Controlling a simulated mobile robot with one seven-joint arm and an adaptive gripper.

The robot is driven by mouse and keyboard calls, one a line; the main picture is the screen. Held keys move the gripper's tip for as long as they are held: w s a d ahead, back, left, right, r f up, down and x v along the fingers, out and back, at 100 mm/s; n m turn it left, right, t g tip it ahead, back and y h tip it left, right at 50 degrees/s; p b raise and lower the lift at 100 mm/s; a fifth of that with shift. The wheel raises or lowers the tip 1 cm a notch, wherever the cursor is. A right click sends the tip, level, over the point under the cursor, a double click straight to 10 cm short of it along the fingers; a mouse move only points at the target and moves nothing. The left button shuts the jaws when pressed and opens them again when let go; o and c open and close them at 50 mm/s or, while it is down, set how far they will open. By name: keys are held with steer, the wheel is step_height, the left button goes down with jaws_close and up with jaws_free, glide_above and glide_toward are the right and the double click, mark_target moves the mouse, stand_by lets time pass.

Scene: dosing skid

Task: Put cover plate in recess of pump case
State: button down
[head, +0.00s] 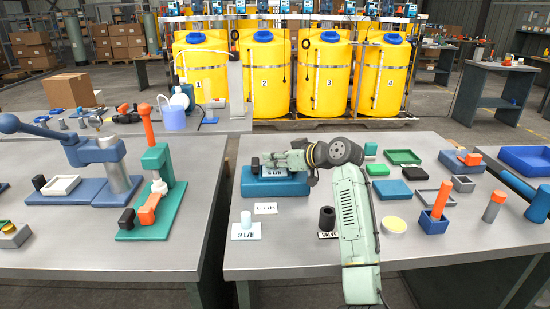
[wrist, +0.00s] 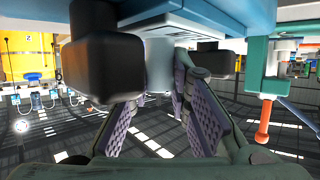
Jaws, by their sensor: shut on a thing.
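The blue pump case (head: 290,189) stands at the left of the right-hand table. A light plate (head: 274,172) with a lettered tag, which I take to be the cover plate, is at its top, partly hidden by my gripper (head: 263,161). The knob meets the light plate (wrist: 175,25), with a blue body (wrist: 290,10) close by. I cannot tell whether the plate is seated in the recess or just above it.
Trays, blocks and a yellow-topped disc (head: 394,225) lie to the right. A green press (head: 155,195) stands on the left table.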

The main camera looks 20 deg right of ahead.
steer(key=shift+f, duration=0.2)
steer(key=c, duration=1.5)
jaws_free()
steer(key=shift+r, duration=0.2)
steer(key=b+v, duration=0.2)
steer(key=v, duration=1)
steer(key=shift+b, duration=0.35)
